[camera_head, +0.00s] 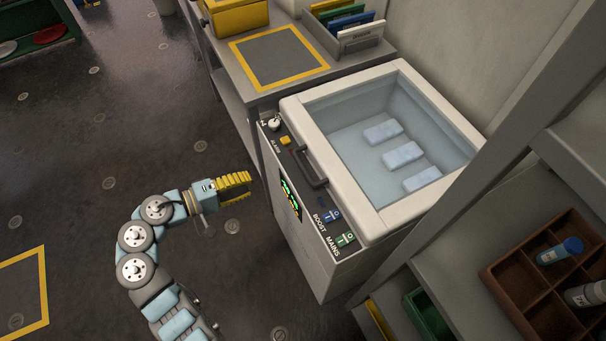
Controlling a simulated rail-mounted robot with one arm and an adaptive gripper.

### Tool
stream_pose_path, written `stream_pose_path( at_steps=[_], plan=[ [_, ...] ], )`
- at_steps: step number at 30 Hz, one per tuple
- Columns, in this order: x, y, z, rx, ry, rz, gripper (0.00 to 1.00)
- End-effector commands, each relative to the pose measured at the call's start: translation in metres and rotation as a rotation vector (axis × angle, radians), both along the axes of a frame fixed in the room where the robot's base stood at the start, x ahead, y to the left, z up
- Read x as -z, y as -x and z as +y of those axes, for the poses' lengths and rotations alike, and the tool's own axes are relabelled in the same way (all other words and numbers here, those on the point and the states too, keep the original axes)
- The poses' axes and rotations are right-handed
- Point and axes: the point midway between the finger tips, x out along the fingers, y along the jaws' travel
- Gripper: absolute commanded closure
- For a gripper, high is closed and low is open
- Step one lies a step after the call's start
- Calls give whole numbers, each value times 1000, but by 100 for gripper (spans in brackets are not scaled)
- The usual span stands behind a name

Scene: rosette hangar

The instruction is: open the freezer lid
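The freezer (315,245) is a grey chest unit in the middle of the view. Its lid (335,175) is a pale frame lying flat on top, level with the rim, apparently around a clear pane. A dark handle (311,168) sits on the lid's front edge. Several pale blue blocks (403,155) show inside the freezer. My gripper (237,187), with yellow ridged fingers, is left of the freezer's front, apart from it and from the handle. Nothing shows between the fingers; their spread is unclear from this angle.
The front panel has a key switch (274,124), a yellow button (285,141), a green display (290,195) and Boost and Mains switches (345,239). A bench (270,93) adjoins behind. A shelf with a brown divided tray (513,283) stands right. The floor left is mostly clear.

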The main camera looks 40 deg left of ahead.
Motion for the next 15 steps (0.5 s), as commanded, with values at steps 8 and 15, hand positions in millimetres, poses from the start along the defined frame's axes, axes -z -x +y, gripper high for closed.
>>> stream_pose_path(
  at_steps=[8,15],
  plan=[
    [1,5,-9,40,-1,-2,72],
    [11,-29,-21,43,0,-2,72]
  ],
)
